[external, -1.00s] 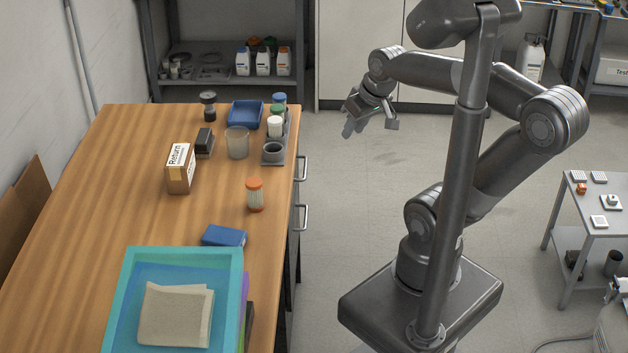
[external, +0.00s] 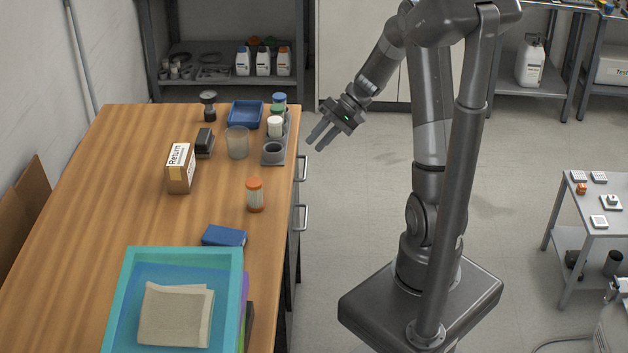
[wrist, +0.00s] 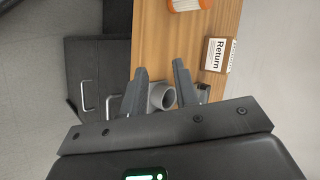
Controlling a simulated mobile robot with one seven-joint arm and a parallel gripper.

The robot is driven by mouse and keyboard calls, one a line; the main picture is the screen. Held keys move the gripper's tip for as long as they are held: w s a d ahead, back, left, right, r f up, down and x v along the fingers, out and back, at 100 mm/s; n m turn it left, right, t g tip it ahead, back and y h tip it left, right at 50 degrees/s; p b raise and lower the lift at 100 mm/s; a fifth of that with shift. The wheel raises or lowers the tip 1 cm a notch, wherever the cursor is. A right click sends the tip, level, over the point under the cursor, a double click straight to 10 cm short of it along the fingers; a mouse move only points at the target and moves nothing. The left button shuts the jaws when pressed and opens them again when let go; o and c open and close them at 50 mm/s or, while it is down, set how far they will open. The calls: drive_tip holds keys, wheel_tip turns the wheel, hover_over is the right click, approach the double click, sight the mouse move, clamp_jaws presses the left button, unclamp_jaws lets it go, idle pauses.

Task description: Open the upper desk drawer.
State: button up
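The wooden desk (external: 110,200) has two silver bar handles on its right side in the external view. The upper drawer handle (external: 303,168) sits near the desk's far right corner; in the wrist view it (wrist: 112,105) is left of the fingers. The lower handle (external: 301,217) also shows in the wrist view (wrist: 84,95). The drawer fronts are mostly hidden in the external view; no drawer is seen pulled out. My gripper (external: 317,142) is open and empty, apart from both handles, above and right of the upper one. Its two parted fingers also show in the wrist view (wrist: 158,82).
A teal tray (external: 235,290) is at the front. Floor between desk and my base is clear.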

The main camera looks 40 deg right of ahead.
drive_tip(key=w+d+f+m+t+y, duration=0.2)
drive_tip(key=w+d+f+t, duration=0.3)
drive_tip(key=f, duration=0.3)
drive_tip(key=m+t, duration=0.4)
approach(306, 166)
drive_tip(key=shift+h, duration=0.4)
drive_tip(key=x, duration=1)
drive_tip(key=shift+a+f, duration=0.1)
drive_tip(key=shift+a, duration=0.1)
drive_tip(key=shift+c, duration=0.2)
drive_tip(key=shift+s, duration=0.1)
clamp_jaws()
